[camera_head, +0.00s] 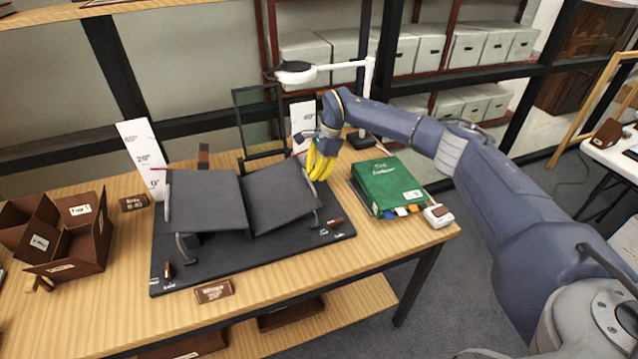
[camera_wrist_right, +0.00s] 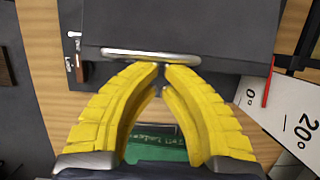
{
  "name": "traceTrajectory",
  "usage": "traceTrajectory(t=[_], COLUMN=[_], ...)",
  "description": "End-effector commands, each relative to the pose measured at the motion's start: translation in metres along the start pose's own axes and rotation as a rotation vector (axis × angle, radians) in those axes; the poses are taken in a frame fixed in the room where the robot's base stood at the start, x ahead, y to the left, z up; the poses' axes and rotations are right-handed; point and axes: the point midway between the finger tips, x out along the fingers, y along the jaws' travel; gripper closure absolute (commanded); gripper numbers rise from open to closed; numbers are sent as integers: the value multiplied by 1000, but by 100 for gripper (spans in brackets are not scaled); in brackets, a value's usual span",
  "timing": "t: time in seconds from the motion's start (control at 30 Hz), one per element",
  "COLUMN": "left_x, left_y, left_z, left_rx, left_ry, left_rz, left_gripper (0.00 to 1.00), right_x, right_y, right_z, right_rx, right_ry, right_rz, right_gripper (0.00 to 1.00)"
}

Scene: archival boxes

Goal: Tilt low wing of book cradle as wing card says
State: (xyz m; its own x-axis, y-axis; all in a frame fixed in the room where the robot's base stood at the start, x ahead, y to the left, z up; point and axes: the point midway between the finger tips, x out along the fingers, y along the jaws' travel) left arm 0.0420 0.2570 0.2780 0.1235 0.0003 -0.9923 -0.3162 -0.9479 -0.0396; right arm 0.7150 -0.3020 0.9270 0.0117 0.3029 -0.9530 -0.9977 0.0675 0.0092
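The book cradle has a dark left wing (camera_head: 205,200) and a dark right wing (camera_head: 280,195) on a black base (camera_head: 250,258). The right wing slopes; the left wing looks flatter. My right gripper (camera_head: 318,170) is at the right wing's outer edge. In the right wrist view its yellow fingertips (camera_wrist_right: 165,66) come together at a metal bar (camera_wrist_right: 150,54) along the wing edge; no grip around the bar is visible. A white angle card (camera_wrist_right: 287,115) shows 0° and 20°, with a red pointer (camera_wrist_right: 268,82) near 0°. Another angle card (camera_head: 143,158) stands left. My left gripper is out of view.
A green book (camera_head: 385,183) with coloured tabs lies right of the cradle, beside a small white device (camera_head: 438,215). Brown boxes (camera_head: 65,240) stand left. Small brown labels (camera_head: 213,291) have unreadable text. A lamp (camera_head: 365,85) and framed pane (camera_head: 260,120) stand behind.

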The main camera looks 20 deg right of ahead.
Motion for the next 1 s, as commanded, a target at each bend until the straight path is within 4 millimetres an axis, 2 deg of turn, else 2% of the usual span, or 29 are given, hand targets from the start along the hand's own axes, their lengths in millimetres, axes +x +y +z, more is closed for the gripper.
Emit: traceTrajectory(t=[0.03,0.2,0.67,0.87,1.0], left_x=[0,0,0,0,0], left_y=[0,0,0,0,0], left_z=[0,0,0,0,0], left_rx=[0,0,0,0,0], left_ry=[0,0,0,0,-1], left_rz=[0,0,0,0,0], left_gripper=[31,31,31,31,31], right_x=[-8,-20,-23,-43,-66], right_y=[0,1,1,0,2], right_z=[6,17,19,24,30], right_rx=[-4,-1,0,2,5], right_ry=[1,0,0,0,0], right_rz=[-2,1,1,-3,-3], right_gripper=[100,100,100,100,100])
